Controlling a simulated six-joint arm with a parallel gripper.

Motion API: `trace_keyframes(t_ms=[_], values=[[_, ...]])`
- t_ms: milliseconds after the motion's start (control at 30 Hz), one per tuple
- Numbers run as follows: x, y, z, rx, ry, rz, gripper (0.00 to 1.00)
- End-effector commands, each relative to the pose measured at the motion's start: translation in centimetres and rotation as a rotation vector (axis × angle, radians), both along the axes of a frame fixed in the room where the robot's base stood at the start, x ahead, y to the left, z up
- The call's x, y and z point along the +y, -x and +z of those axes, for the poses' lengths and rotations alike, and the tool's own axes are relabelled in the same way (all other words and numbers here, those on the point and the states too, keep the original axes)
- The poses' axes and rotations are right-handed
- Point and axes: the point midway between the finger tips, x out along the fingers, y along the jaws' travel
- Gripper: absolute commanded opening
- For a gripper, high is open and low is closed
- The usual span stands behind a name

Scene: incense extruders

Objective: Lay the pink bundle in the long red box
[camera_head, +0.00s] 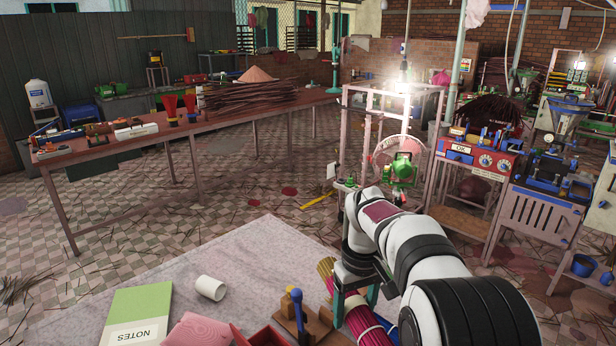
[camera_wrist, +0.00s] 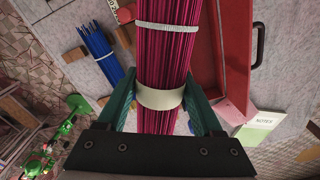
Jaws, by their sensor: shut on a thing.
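The pink bundle (camera_wrist: 165,65) is a bunch of thin magenta sticks with a cream band and a white tie. My gripper (camera_wrist: 160,98) is shut on it at the cream band, one green finger on each side. In the head view my gripper (camera_head: 354,290) holds the bundle (camera_head: 366,328) over the near right of the table. The long red box (camera_wrist: 262,75) lies right of the bundle in the wrist view, and the bundle covers part of its left side. In the head view only a corner of the box (camera_head: 262,338) shows at the bottom edge.
A blue bundle (camera_wrist: 98,48) lies left of the pink one in the wrist view. A wooden stand with a blue knob (camera_head: 297,312), white cup (camera_head: 209,288), pink block (camera_head: 200,330) and green notebook (camera_head: 138,315) are on the table. The cloth behind them is clear.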

Motion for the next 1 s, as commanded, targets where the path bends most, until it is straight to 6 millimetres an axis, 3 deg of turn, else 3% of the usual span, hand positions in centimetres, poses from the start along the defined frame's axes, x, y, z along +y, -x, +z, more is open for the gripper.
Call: trace_keyframes(t_ms=[33,100,200,367,467,700,800,1000], values=[[-0.3,1.8,2.1,-0.003,0.001,-0.066,0.42],[-0.8,4.6,4.4,0.004,0.003,-0.17,0.42],[-1.2,7.9,6.5,0.012,0.007,-0.284,0.42],[-1.2,9.8,7.1,0.02,0.009,-0.331,0.42],[0.0,9.0,4.8,0.023,0.012,-0.212,0.42],[5.0,7.0,-4.7,0.022,0.016,0.284,0.42],[6.9,6.1,-7.8,0.018,0.017,0.411,0.42],[9.6,3.7,-10.2,0.011,0.017,0.431,0.42]])
